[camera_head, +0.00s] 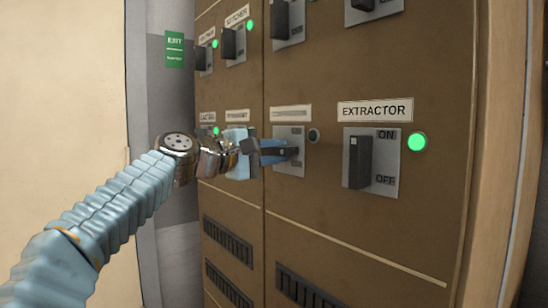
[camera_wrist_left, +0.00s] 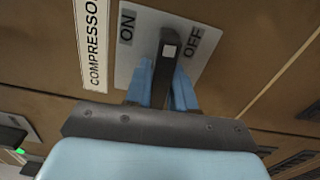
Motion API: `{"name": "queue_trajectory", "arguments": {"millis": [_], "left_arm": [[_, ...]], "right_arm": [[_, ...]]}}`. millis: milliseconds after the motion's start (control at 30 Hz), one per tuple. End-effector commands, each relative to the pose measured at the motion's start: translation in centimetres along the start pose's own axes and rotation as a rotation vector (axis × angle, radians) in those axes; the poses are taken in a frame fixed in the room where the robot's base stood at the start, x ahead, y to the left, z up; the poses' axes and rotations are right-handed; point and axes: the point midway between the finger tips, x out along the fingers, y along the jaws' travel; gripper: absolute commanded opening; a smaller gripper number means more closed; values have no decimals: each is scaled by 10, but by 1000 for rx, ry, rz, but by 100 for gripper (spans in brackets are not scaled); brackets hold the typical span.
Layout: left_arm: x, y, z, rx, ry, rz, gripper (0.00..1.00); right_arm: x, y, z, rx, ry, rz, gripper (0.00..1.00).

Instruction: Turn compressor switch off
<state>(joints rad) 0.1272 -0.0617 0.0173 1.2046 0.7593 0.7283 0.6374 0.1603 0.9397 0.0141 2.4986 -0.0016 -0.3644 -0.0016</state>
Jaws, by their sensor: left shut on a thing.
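The compressor switch is a black lever (camera_wrist_left: 160,75) with a pale square end, on a grey plate (camera_wrist_left: 133,50) marked ON and OFF. In the left wrist view its COMPRESSOR label (camera_wrist_left: 92,45) runs along the plate's left side. My left gripper (camera_head: 284,153) is at this switch, its blue fingers shut on either side of the lever. In the head view the fingers and gripper hide most of the lever, and the label is too blurred to read. The round lamp (camera_head: 314,135) beside this plate is dark. My right gripper is in neither view.
The brown cabinet carries several similar switches. The extractor switch (camera_head: 360,162) is close on the right, with a lit green lamp (camera_head: 417,142). Other switches (camera_head: 229,43) sit above, some with green lamps. Vent slots (camera_head: 228,243) are below. A green EXIT sign (camera_head: 175,50) hangs left.

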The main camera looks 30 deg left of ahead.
Motion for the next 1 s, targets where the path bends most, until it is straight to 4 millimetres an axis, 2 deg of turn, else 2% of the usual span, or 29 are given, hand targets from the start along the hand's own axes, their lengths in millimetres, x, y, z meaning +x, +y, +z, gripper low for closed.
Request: {"name": "queue_trajectory", "arguments": {"millis": [300,733,767,800,900,1000], "left_arm": [[1,-2,0,82,-3,-4,0],[1,-2,1,92,-3,-5,0],[1,-2,1,92,-3,-5,26],[1,-2,1,92,-3,-5,32],[0,-1,0,91,-3,-4,45],[0,-1,0,91,-2,-3,45]], "right_arm": [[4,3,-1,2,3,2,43],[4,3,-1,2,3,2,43],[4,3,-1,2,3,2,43],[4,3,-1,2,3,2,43],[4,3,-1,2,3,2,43],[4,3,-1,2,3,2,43]]}}
